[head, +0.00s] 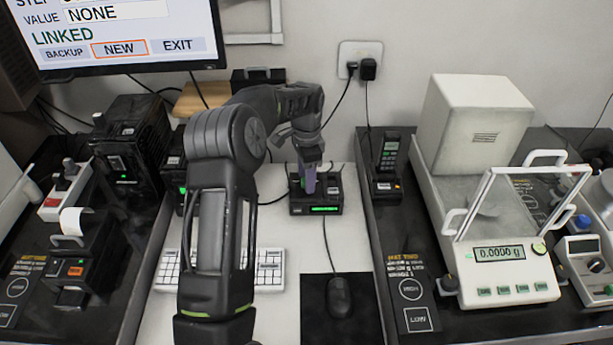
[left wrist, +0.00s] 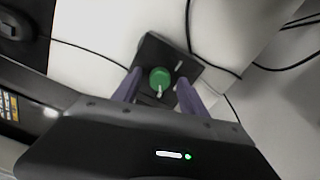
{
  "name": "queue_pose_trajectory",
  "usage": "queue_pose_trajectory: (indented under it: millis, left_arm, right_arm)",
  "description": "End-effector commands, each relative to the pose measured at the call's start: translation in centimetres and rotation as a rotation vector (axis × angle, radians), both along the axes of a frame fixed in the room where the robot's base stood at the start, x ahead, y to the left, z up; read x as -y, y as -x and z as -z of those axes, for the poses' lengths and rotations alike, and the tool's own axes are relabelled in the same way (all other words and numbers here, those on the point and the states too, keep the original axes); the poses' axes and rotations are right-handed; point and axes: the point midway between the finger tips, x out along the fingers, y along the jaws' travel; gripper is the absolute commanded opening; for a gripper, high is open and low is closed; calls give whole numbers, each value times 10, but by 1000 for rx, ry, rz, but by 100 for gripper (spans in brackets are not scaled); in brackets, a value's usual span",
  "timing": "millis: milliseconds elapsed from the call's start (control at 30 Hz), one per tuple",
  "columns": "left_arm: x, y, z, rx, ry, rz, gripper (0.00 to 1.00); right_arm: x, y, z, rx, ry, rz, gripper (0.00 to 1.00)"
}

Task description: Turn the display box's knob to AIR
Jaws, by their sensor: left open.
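The display box (head: 326,208) is a small black box with a lit green display on its front, standing on the white desk below my left gripper. Its round green knob (left wrist: 160,78) with a pale pointer shows in the left wrist view, on top of the black box (left wrist: 150,52). My left gripper (head: 309,185) points down over the box. In the left wrist view its two purple fingers (left wrist: 158,88) are apart, one on each side of the knob; I cannot tell whether they touch it. The knob's labels are not readable. My right gripper is not in view.
A black mouse (head: 339,297) lies on a dark pad in front of the box, and a white keyboard (head: 270,268) is partly behind my left arm. A handset (head: 388,155) stands to the right, beside the white balance (head: 505,285). A monitor (head: 120,45) hangs at upper left.

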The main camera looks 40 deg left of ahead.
Motion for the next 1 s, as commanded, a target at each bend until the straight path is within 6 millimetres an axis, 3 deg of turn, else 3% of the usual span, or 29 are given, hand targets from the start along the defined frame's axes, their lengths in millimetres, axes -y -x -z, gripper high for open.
queue_pose_trajectory:
  millis: [500,1000]
  left_arm:
    - [0,-1,-70,3,0,1,50]
    - [0,0,-76,1,0,0,50]
  right_arm:
    - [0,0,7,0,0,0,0]
    - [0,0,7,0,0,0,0]
